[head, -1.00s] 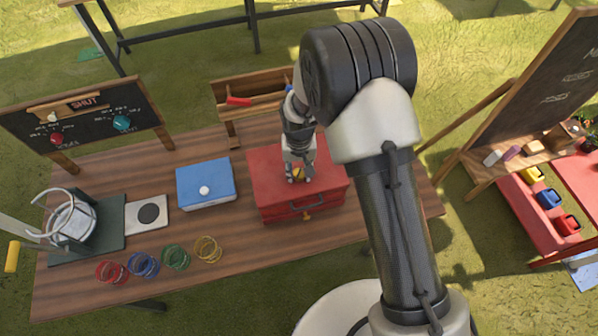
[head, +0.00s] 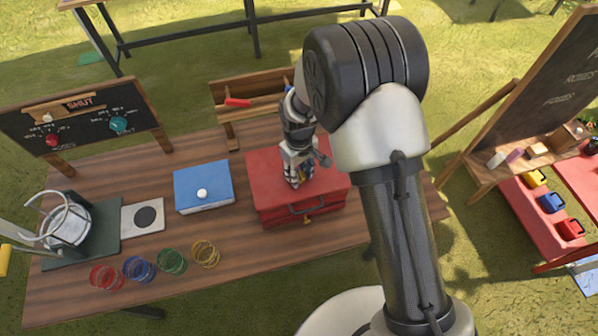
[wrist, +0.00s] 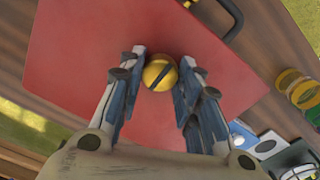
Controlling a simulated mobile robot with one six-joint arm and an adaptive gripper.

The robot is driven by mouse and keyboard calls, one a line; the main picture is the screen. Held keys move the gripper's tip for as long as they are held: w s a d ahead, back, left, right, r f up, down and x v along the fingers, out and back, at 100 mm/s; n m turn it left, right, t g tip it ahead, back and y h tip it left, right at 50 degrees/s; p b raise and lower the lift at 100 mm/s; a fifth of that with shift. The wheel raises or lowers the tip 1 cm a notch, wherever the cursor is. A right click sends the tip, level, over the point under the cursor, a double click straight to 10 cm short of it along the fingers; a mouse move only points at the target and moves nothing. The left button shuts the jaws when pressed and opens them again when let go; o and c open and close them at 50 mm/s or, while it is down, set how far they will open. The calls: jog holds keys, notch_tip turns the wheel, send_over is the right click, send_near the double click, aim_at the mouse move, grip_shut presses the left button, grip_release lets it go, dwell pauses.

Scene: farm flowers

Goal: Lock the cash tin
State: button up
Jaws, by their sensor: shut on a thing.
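The red cash tin (head: 328,190) stands on the wooden table, with a dark handle on its front, and its red lid (wrist: 85,60) fills much of the wrist view. A round yellow knob (wrist: 158,74) with a dark diagonal slot sits on the lid. My gripper (wrist: 162,80) points down at the lid and is shut on this knob, with one finger on each side. In the head view my gripper (head: 296,182) hides the knob. A small yellow piece (head: 307,218) shows on the tin's front below the handle.
A blue box (head: 204,190) with a white knob stands left of the tin. Several coloured ring stacks (head: 172,261) line the front edge. A wooden rack (head: 250,95) stands behind, and a chalkboard (head: 80,122) reading SHUT stands at the back left.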

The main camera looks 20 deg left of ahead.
aim_at(299, 175)
dwell(0.4)
jog(key=o, duration=1.1)
jog(key=shift+r, duration=0.1)
notch_tip(299, 175, up, 12)
jog(key=shift+f, duration=0.1)
